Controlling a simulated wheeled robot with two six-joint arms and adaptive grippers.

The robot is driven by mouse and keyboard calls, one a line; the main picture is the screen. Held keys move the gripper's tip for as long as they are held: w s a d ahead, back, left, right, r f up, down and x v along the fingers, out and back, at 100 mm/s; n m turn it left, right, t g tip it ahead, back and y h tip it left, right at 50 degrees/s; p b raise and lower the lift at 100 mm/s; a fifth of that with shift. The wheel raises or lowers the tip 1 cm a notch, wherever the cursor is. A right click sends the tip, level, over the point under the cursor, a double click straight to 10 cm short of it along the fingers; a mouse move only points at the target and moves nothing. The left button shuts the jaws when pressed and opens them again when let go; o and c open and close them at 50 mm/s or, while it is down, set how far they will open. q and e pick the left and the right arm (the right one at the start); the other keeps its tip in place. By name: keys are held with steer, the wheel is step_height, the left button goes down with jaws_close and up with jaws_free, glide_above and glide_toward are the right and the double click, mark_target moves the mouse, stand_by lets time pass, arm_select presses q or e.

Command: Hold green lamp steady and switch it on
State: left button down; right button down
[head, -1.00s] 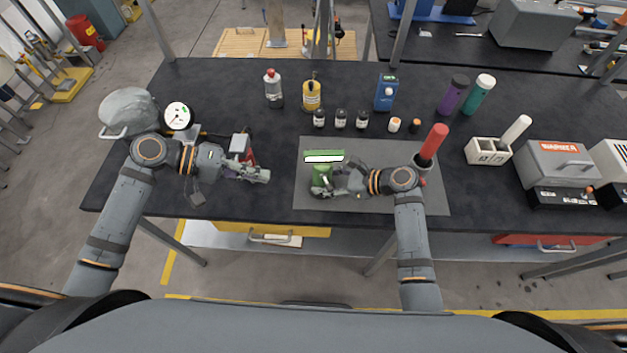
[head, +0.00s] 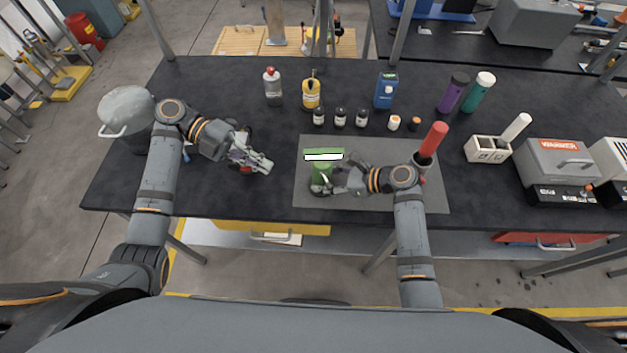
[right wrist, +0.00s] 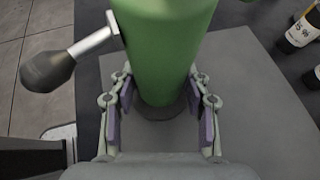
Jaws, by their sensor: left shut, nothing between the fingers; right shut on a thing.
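The green lamp (head: 320,172) stands upright on the grey mat (head: 375,200), with a white bar edged in green at its top. Its green body (right wrist: 165,45) fills the upper middle of the right wrist view, where a lever with a dark knob (right wrist: 48,70) sticks out to the left. My right gripper (head: 328,184) is shut on the lamp's lower body, with a finger on either side of it (right wrist: 160,112). My left gripper (head: 262,166) is shut and empty, above the table to the left of the lamp and apart from it.
Several small dark bottles (head: 341,118) stand behind the mat. A red-handled tool (head: 433,140) stands at the mat's right side. A yellow bottle (head: 311,94) and a grey bottle (head: 273,88) are further back.

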arm_select(q)
steer(key=m, duration=0.2)
glide_toward(327, 186)
steer(key=s+d+f, duration=0.1)
steer(key=s+d, duration=0.2)
steer(key=d, duration=0.2)
steer(key=shift+d+f, duration=0.35)
steer(key=shift+f, duration=0.2)
steer(key=n+t, duration=0.1)
steer(key=d+n+t, duration=0.1)
steer(key=t, duration=0.1)
steer(key=shift+f+h, duration=0.2)
steer(key=shift+h, duration=0.2)
arm_select(e)
steer(key=c, duration=2.1)
jaws_free()
steer(key=shift+s, duration=0.1)
arm_select(q)
steer(key=shift+d+n, duration=0.1)
steer(key=shift+n, duration=0.2)
arm_select(e)
jaws_close()
